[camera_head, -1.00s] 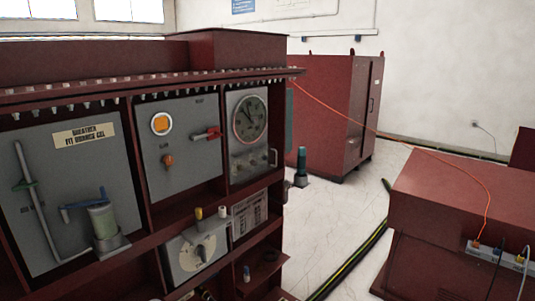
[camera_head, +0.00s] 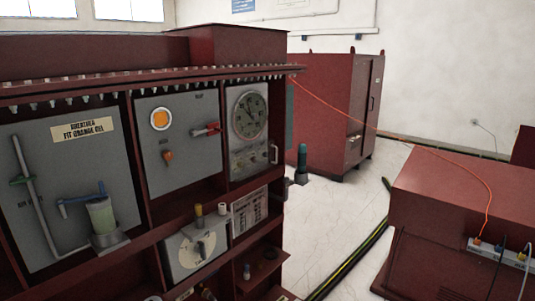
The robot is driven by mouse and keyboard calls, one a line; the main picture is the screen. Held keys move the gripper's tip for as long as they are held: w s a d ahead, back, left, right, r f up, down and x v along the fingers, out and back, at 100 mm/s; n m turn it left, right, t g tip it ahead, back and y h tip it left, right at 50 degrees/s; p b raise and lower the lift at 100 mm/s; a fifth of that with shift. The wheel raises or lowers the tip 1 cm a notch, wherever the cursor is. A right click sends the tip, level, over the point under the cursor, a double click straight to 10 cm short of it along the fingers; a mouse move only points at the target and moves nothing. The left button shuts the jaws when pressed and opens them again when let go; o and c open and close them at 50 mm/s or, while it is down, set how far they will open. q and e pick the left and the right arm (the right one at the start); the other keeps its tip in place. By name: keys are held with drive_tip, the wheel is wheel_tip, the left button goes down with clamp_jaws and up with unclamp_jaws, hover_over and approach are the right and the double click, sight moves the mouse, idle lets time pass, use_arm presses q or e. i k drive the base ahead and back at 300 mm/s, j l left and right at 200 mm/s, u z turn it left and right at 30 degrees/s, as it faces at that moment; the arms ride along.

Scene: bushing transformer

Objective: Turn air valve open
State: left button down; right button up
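A red-handled valve (camera_head: 206,130) sits on the upper middle grey panel (camera_head: 178,170). Its handle lies roughly level. The panel lettering is too small to read, so I cannot tell which part is the air valve. Neither of my grippers shows in the head view, and nothing is seen touching the valve.
Left of the valve is a panel with a breather label (camera_head: 82,129), a pipe and a blue-handled part (camera_head: 82,199). A dial gauge (camera_head: 249,115) is to its right. A rotary switch panel (camera_head: 197,251) is below. Clear floor (camera_head: 330,220) lies right of the rack.

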sight(21, 179)
drive_tip(key=u, duration=1.4)
